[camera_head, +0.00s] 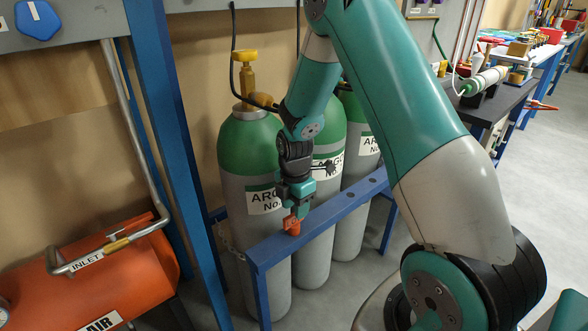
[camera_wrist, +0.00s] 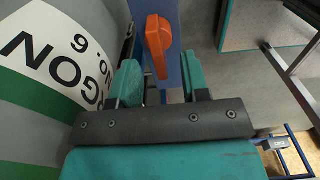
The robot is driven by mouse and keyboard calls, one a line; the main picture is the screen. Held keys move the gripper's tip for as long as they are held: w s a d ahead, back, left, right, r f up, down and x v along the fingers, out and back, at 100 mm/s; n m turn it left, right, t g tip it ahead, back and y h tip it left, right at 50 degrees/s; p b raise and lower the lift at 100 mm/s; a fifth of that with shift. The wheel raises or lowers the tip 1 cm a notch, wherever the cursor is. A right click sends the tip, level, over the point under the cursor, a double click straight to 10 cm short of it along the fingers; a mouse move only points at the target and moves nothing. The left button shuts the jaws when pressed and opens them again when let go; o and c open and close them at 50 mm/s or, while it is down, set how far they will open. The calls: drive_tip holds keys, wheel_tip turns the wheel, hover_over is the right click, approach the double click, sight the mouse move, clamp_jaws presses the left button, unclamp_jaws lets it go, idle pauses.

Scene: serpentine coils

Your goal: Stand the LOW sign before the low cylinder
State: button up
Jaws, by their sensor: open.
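Three argon cylinders with green shoulders and grey bodies stand in a row: the near one (camera_head: 255,180), a middle one (camera_head: 328,175) partly behind my arm, and a far one (camera_head: 357,190). I see no LOW sign that I can read, and no reading that tells which cylinder is low. My gripper (camera_head: 294,205) points down at the blue rail (camera_head: 330,212) in front of the cylinders. An orange piece (camera_head: 292,226) is at the rail, just below my fingertips. In the wrist view the orange piece (camera_wrist: 158,42) lies beyond my open fingers (camera_wrist: 163,80), with the blue rail behind it.
A blue post (camera_head: 160,110) stands left of the cylinders. An orange air tank (camera_head: 110,275) with an INLET pipe (camera_head: 130,150) is at the lower left. Benches with tools (camera_head: 520,50) line the right back. Grey floor (camera_head: 540,170) is clear at the right.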

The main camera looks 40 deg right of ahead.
wheel_tip(320, 180, up, 13)
drive_tip(key=p, duration=0.2)
drive_tip(key=shift+w+r, duration=0.15)
drive_tip(key=shift+r, duration=0.05)
drive_tip(key=s+a+r+m+y, duration=0.1)
drive_tip(key=s+a+r+m, duration=0.1)
drive_tip(key=s+a+r, duration=0.3)
drive_tip(key=s+a+r+m+y, duration=0.1)
drive_tip(key=s+a+r+m, duration=0.15)
drive_tip(key=a, duration=0.55)
drive_tip(key=s+a+r+m+y+p, duration=0.1)
drive_tip(key=s+a+r+m, duration=0.2)
drive_tip(key=s+a, duration=0.35)
drive_tip(key=s+a+r+m+y, duration=0.1)
drive_tip(key=s+a+r+m, duration=0.25)
drive_tip(key=s, duration=0.55)
wheel_tip(320, 180, up, 13)
drive_tip(key=p, duration=1.4)
drive_tip(key=shift+w, duration=0.35)
drive_tip(key=shift+f, duration=0.1)
